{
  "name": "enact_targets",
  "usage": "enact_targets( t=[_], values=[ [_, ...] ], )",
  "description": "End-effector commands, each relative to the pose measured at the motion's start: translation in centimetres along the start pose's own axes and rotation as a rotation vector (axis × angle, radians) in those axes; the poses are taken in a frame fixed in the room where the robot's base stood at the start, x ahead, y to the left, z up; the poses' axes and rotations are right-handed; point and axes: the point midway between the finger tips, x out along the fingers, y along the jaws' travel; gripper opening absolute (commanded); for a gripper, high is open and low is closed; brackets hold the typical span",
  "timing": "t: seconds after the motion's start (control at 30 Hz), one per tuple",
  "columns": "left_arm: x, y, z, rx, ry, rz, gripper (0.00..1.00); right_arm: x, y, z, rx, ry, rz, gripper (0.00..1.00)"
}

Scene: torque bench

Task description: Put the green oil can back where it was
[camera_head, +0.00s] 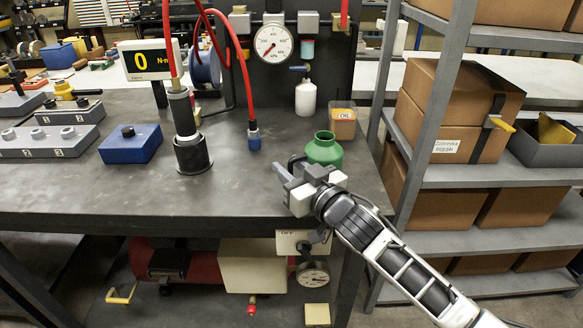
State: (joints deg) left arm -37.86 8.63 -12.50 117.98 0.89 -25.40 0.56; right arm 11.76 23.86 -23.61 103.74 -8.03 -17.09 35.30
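The green oil can (324,149) stands upright near the right end of the dark bench top, with its open dark mouth facing up. Its lower part is hidden behind my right gripper. My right gripper (287,166) reaches in from the lower right, over the bench's front edge. Its two fingers point left and look apart, with nothing visible between them. The gripper's body overlaps the can in the picture; I cannot tell whether they touch. An orange container labelled OIL (343,124) stands just behind the can. My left gripper is not in view.
A black post (187,131) with a red cable, a blue-tipped hanging red hose (254,138), a blue block (131,143) and a white bottle (305,99) stand around the bench. The bench's front middle is clear.

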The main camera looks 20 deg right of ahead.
Motion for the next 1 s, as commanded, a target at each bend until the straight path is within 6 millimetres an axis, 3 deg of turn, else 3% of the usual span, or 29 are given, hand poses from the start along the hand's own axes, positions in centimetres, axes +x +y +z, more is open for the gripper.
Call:
enact_targets(
  t=[0.17, 0.6, 0.83, 0.93, 1.0],
  values=[
    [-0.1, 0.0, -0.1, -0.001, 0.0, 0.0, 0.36, -0.5, 0.0, -0.2, 0.0, -0.001, 0.0, 0.32],
    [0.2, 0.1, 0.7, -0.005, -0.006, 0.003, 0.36, -9.3, -0.1, -0.1, 0.0, -0.003, 0.0, 0.32],
    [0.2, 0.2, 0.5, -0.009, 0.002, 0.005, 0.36, -11.7, 0.0, -0.1, 0.0, -0.003, 0.001, 0.32],
    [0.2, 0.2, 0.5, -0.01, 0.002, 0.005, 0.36, -12.6, -0.3, 2.0, 0.011, -0.053, 0.017, 0.32],
    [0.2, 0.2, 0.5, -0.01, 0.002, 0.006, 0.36, -13.7, -0.9, 5.3, 0.02, -0.131, 0.037, 0.32]
  ],
)
